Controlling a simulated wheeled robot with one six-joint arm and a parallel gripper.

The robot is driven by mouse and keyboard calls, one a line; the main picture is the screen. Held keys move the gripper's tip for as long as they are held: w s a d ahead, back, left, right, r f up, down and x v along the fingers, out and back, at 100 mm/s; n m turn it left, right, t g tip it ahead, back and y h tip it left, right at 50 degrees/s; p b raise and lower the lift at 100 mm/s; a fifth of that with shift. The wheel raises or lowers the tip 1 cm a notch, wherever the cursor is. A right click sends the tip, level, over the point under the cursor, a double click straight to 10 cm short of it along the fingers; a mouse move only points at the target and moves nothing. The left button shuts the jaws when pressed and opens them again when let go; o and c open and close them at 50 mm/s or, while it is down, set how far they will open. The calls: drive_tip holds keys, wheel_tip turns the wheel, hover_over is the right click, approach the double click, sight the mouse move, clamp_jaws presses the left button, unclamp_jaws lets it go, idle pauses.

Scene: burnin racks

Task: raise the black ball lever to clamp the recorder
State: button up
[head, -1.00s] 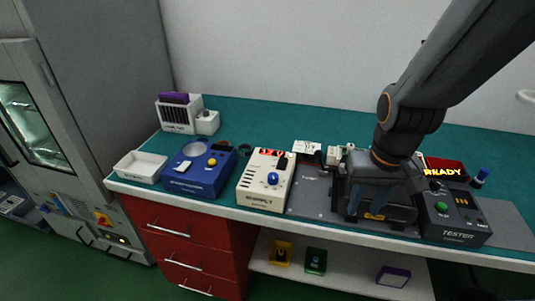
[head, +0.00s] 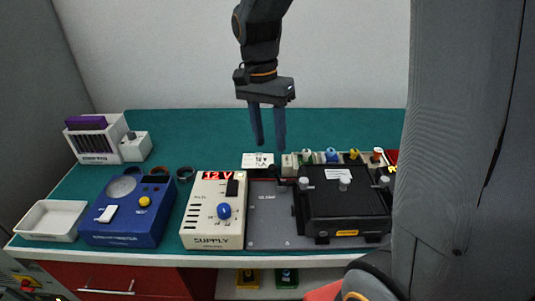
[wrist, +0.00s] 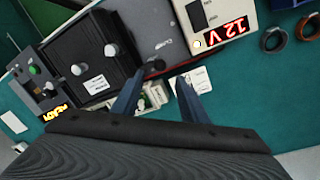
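The recorder (head: 345,208) is a black box with pale knobs on the grey plate (head: 268,228); it also shows in the wrist view (wrist: 82,62). A small black ball lever (head: 284,181) lies low by the recorder's back left corner. In the wrist view the black ball (wrist: 158,64) shows just beyond and between my fingertips. My gripper (head: 270,148) points down with its fingers apart and nothing between them. It is above and behind the lever, not touching it. Its fingertips also show in the wrist view (wrist: 160,79).
The cream supply (head: 213,210) reads 12 V and stands left of the plate. A blue instrument (head: 128,215) and a white tray (head: 52,220) are further left. Coloured connectors (head: 332,156) line the back of the recorder. Green bench top behind is clear.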

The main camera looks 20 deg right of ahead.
drive_tip(key=f, duration=0.2)
drive_tip(key=f+p, duration=0.1)
drive_tip(key=f, duration=0.2)
drive_tip(key=s+f, duration=0.1)
drive_tip(key=f, duration=0.1)
drive_tip(key=shift+d+f, duration=0.15)
drive_tip(key=shift+d, duration=0.1)
clamp_jaws()
